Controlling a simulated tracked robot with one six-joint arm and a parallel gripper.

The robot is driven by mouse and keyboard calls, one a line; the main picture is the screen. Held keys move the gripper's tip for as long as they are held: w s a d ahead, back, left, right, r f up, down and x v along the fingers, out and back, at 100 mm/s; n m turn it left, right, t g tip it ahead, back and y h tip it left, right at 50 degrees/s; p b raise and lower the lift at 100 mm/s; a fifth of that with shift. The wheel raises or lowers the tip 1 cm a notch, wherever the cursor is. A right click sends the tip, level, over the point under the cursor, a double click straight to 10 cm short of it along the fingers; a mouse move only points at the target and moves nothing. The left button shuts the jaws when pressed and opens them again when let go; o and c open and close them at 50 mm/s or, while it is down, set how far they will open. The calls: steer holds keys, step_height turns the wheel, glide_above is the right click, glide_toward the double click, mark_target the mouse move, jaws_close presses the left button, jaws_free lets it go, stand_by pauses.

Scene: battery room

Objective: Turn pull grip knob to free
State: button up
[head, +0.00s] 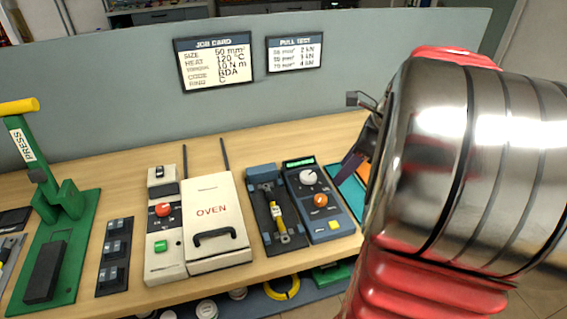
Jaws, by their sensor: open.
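A dark blue pull device (335,225) stands on the wooden bench right of the oven. Its panel has a green display on top, a white knob (308,176), an orange knob (320,200) and a yellow button (334,225). The small markings are too small to read, so I cannot tell which knob is the grip knob or its setting. A cradle (262,180) to its left holds a yellow-sleeved cable lug piece (278,214). My gripper (367,132) is above and right of the panel, open, apart from the knobs, and partly hidden behind my arm.
The white oven (212,208) and a control box (163,245) with red and green controls stand left. A green press (60,220) is at far left. A grey partition (120,80) with two cards rises behind. My arm covers the right side.

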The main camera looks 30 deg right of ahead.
mark_target(321, 198)
steer(key=shift+s+d+f+m, duration=0.1)
steer(key=shift+d+m, duration=0.2)
steer(key=shift+d, duration=0.05)
steer(key=x, duration=1.3)
steer(key=shift+a+f, duration=0.1)
steer(key=shift+f, duration=0.25)
